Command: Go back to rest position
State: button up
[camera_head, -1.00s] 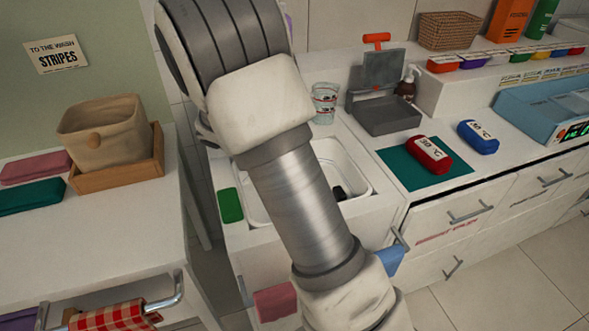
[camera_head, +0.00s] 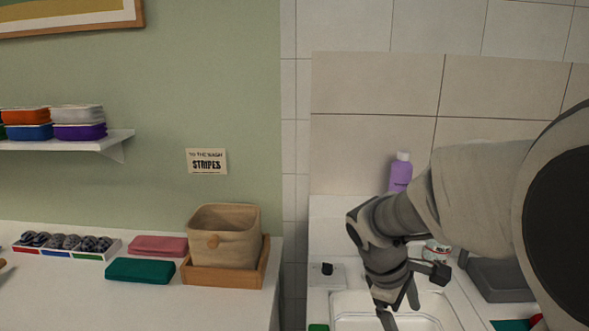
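My arm reaches in from the right edge in the head view, large and close to the camera, and bends down. My gripper (camera_head: 401,306) points downward over the white sink (camera_head: 350,301). Its two fingers show spread apart, with nothing visible between them. The lower finger's tip runs close to the bottom edge of the picture. My arm hides much of the right-hand counter and wall.
A sock organizer (camera_head: 112,249) is further left. A purple bottle (camera_head: 400,174) and grey scale-like box (camera_head: 496,279) are near my arm.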

jog(key=s+a+r+m+t+y+p, duration=0.3)
jog(key=s+a+r+m+t+y, duration=0.1)
jog(key=s+r+m, duration=0.6)
jog(key=s+a+r+t, duration=0.1)
jog(key=s+a+r, duration=0.1)
jog(key=s, duration=0.1)
jog(key=shift+s+r, duration=0.15)
jog(key=shift+s, duration=0.15)
jog(key=shift+c, duration=0.3)
dwell(1.3)
